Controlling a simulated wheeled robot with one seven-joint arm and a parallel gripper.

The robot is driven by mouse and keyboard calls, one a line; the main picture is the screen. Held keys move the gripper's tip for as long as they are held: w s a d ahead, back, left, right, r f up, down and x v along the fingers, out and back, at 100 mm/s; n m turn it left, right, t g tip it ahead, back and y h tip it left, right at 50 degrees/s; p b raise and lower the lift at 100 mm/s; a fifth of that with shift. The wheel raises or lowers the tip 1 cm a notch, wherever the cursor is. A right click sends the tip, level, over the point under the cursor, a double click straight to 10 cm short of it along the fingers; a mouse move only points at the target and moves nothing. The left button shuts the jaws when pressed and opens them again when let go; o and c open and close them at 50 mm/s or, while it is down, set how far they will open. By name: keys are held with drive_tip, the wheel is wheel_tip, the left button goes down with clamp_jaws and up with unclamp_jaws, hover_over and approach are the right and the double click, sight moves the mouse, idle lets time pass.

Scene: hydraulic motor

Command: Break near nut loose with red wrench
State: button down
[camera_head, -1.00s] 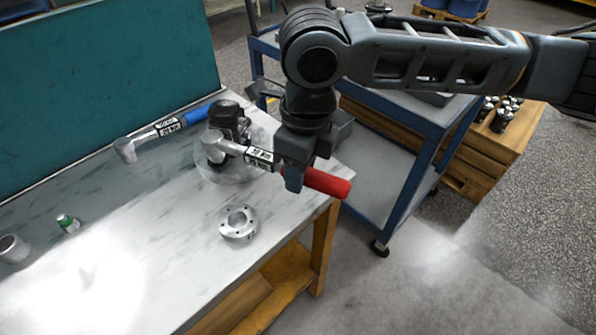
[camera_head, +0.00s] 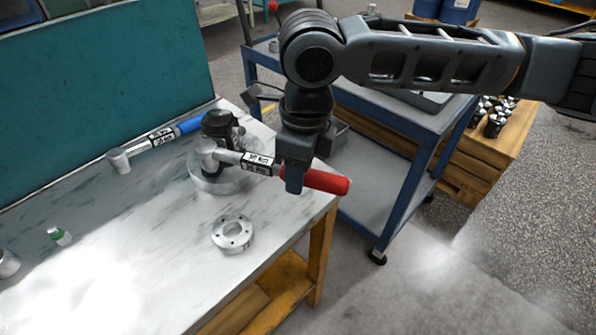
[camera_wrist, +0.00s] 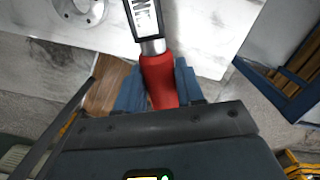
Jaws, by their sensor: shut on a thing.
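The red wrench (camera_head: 326,181) has a red grip, a labelled silver shaft and a silver head. My gripper (camera_head: 293,184) is shut on it near where the red grip meets the shaft. The wrist view shows the red grip (camera_wrist: 159,78) between the blue fingers (camera_wrist: 158,88). The wrench's head (camera_head: 207,152) is at the near side of the dark hydraulic motor (camera_head: 222,127), which stands on a round clear base (camera_head: 226,181). The near nut is hidden by the head, so I cannot tell how they fit.
A blue-handled wrench (camera_head: 160,138) lies behind on the marble-topped table (camera_head: 165,250). A round metal flange (camera_head: 232,233) lies in front of the motor. A small green-and-white item (camera_head: 60,236) is at left. A blue cart (camera_head: 400,150) stands right of the table.

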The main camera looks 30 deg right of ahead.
drive_tip(key=shift+w+d+f+n+b, duration=0.25)
drive_tip(key=shift+w+d+n+b, duration=0.1)
drive_tip(key=shift+w+d+n, duration=0.6)
